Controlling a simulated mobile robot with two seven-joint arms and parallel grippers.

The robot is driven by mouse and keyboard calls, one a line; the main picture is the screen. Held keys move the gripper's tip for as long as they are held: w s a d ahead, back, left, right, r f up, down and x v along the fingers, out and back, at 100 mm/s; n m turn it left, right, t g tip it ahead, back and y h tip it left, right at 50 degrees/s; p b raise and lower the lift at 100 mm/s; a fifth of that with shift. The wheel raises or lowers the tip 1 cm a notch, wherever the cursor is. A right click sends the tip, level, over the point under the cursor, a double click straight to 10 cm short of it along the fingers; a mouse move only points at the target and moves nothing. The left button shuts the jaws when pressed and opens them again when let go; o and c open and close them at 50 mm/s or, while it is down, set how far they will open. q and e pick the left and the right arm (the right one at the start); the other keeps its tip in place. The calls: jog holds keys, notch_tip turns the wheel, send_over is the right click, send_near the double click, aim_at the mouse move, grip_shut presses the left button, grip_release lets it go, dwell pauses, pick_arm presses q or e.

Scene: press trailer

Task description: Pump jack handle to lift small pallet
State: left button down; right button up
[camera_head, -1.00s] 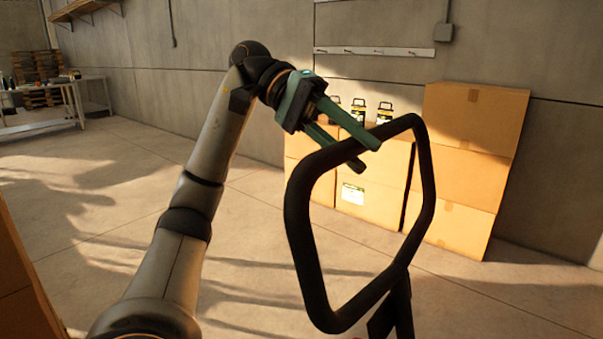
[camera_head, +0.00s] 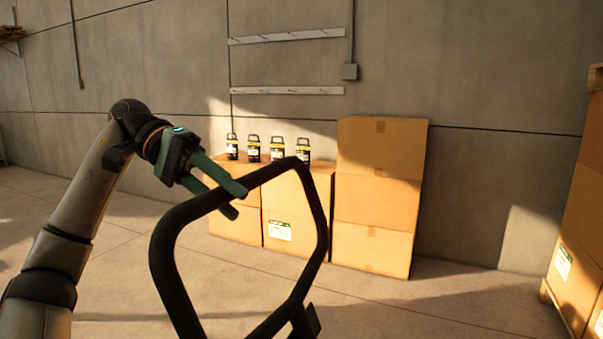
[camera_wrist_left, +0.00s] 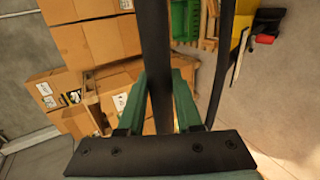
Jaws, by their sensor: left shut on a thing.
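The black jack handle (camera_head: 313,228) is a looped bar in the lower middle of the head view. My left gripper (camera_head: 240,202) is at the upper left part of the loop, its green fingers shut around the top bar. In the left wrist view the black bar (camera_wrist_left: 157,60) runs between the two green fingers (camera_wrist_left: 160,95). My right gripper is in neither view. The jack's lower part is out of the head view, and I cannot make out the small pallet.
More boxes (camera_head: 578,240) stand on a pallet at the right edge. The floor (camera_head: 450,305) between is clear.

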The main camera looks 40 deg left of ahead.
pick_arm(q)
jog(key=w+d+r+p, duration=0.2)
jog(key=w+d+p, duration=0.1)
jog(key=d, duration=0.7)
jog(key=w+d+r+p, duration=0.2)
jog(key=d+p, duration=0.3)
jog(key=d, duration=0.6)
jog(key=w+d+r+p, duration=0.2)
jog(key=w+d+p, duration=0.2)
jog(key=d, duration=0.6)
jog(key=shift+d+p, duration=0.2)
jog(key=shift+p, duration=0.4)
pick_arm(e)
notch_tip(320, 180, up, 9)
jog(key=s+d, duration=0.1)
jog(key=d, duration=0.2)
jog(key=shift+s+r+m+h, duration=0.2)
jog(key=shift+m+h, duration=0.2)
pick_arm(q)
jog(key=shift+w+r, duration=0.1)
jog(key=shift+w, duration=0.05)
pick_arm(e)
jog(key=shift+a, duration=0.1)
